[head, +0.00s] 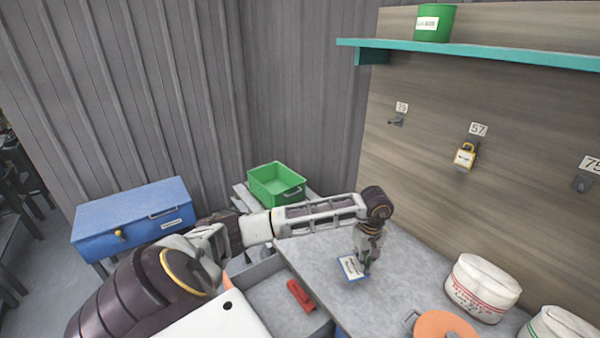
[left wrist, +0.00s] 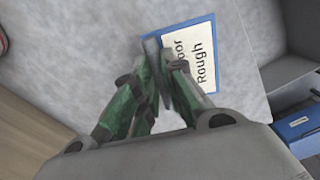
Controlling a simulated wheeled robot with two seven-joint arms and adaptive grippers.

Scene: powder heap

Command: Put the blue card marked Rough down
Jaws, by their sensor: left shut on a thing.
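The blue card marked Rough (head: 350,268) has a white face with dark writing and a blue border. It also shows in the left wrist view (left wrist: 203,65), where "Rough" can be read and part of the card is covered by my fingers. My left gripper (head: 366,264) points down over the grey table (head: 400,265) and is shut on the card's edge. In the left wrist view the fingertips (left wrist: 165,62) meet at that edge. The card is at or just above the table top; I cannot tell if it touches. My right gripper is not in view.
White sacks (head: 482,288) and an orange lid (head: 444,327) stand at the table's right. A red object (head: 300,296) lies in a grey tray left of the table. A green bin (head: 276,184) and blue box (head: 134,219) are behind.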

